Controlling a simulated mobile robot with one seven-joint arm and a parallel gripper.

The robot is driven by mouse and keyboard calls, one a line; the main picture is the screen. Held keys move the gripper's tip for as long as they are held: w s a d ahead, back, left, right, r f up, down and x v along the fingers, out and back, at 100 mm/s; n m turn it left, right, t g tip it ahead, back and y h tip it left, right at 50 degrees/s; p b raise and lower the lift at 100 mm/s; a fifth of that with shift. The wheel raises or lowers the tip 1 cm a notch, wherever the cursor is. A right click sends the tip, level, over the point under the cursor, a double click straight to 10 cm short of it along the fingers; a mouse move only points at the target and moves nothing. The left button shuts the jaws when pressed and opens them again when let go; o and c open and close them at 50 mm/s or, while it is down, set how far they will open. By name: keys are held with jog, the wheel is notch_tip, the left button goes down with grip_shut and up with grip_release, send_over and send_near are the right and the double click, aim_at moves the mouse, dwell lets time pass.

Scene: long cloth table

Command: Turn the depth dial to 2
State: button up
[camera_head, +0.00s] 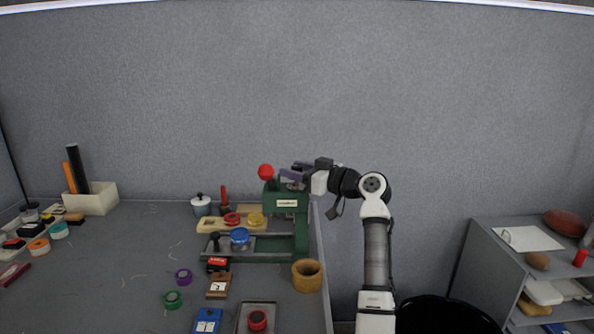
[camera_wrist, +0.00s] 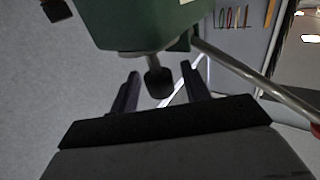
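A green press machine (camera_head: 285,205) with a red ball-ended lever (camera_head: 266,171) stands at the table's right end. The wrist view shows its green body (camera_wrist: 135,20) close up. A dark knob (camera_wrist: 158,82) on a short stem sticks out below that body; it may be the depth dial, and I see no numbers on it. My gripper (camera_head: 295,172) is at the top of the machine, reaching in from the right. In the wrist view, its fingers (camera_wrist: 160,72) are apart, one on each side of the knob, with a visible gap on both sides.
A wooden cup (camera_head: 307,276) stands at the table's right edge, below the machine. A red round piece (camera_head: 232,218), a yellow one (camera_head: 256,219) and a blue one (camera_head: 239,236) sit at the machine's left. A metal rod (camera_wrist: 255,75) crosses the wrist view's right side.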

jog(key=b+v, duration=0.2)
jog(key=v, duration=1.1)
jog(key=shift+s+d+b, duration=0.2)
jog(key=shift+d+b, duration=0.15)
jog(key=shift+d, duration=0.1)
